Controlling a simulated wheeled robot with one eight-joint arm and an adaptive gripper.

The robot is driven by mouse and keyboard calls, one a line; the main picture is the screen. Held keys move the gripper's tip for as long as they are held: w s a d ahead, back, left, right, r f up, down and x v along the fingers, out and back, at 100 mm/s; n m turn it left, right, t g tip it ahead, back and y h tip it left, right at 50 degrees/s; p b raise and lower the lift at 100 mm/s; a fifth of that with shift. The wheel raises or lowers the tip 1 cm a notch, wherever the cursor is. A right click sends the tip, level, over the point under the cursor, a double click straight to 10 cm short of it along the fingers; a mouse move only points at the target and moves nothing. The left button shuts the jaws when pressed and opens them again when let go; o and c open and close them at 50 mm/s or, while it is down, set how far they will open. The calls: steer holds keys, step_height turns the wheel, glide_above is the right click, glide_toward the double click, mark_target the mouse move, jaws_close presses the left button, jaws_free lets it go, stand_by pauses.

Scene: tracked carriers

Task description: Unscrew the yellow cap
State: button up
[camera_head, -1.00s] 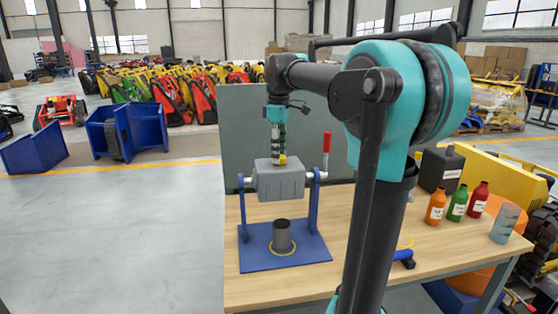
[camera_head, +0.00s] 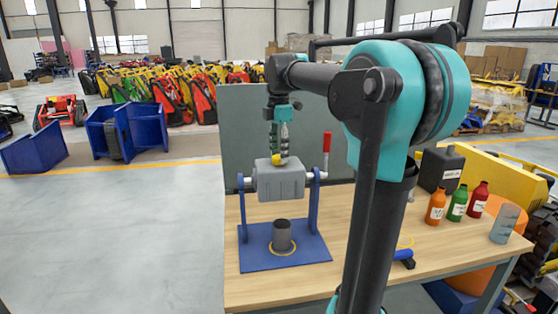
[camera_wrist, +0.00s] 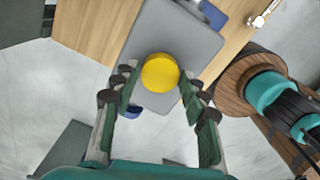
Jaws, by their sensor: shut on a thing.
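The yellow cap (camera_head: 276,160) is at the top of the grey block (camera_head: 280,184), which is held on a blue stand (camera_head: 300,257). In the wrist view the round cap (camera_wrist: 160,73) lies over the grey block's face (camera_wrist: 177,33). My gripper (camera_head: 279,153) points down at the cap from above. In the wrist view my gripper's (camera_wrist: 158,82) two green-and-grey fingers are on either side of the cap, shut on it. The cap looks to be at the block's top; its thread is hidden, and I cannot tell how far it is turned.
A red-handled lever (camera_head: 326,150) stands at the block's right. Bottles (camera_head: 457,206), a black canister (camera_head: 440,169) and a grey cylinder (camera_head: 504,223) stand at the right of the wooden table (camera_head: 290,291).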

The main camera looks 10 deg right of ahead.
steer(key=shift+n, duration=0.5)
steer(key=n, duration=0.9)
steer(key=shift+n, duration=0.4)
steer(key=o, duration=0.9)
